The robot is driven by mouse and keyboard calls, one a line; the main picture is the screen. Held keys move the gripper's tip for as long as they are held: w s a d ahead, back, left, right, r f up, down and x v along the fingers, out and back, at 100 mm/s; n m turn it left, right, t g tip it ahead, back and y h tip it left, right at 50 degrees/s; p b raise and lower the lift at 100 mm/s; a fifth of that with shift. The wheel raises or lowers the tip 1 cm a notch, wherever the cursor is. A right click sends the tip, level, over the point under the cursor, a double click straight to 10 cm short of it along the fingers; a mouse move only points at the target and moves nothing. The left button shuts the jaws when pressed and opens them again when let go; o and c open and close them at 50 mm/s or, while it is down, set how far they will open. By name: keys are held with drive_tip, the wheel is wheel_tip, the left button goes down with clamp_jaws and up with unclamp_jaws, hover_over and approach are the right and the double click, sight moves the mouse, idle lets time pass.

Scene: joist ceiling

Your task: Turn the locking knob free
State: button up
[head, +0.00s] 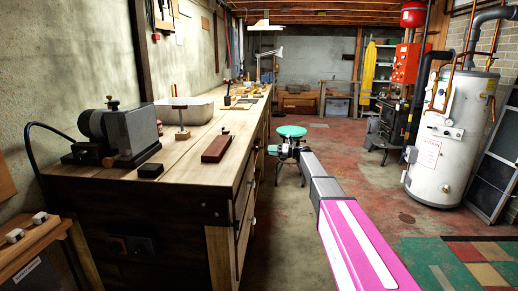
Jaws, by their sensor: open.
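I cannot tell for certain which part is the locking knob. A small dark knob (113,104) stands on top of the grey bench machine (124,132) at the left end of the workbench. My pink and grey arm reaches away from the lower right. My gripper (272,150) is at its far end, small in the picture, just right of the bench's front edge. It is open, with nothing seen between its fingers. It is well apart from the bench machine.
On the workbench (190,141) are a small black block (150,171), a reddish-brown block (216,149), a post on a wooden base (182,133) and a grey tray (184,109). A green stool (291,131) stands behind my gripper. A water heater (445,135) is at right. Floor between is open.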

sight(253, 149)
drive_tip(key=a, duration=0.3)
drive_tip(key=w+a, duration=0.1)
drive_tip(key=a, duration=0.6)
drive_tip(key=shift+w+a, duration=0.2)
drive_tip(key=shift+a, duration=0.1)
drive_tip(key=shift+c, duration=0.3)
drive_tip(key=c, duration=0.6)
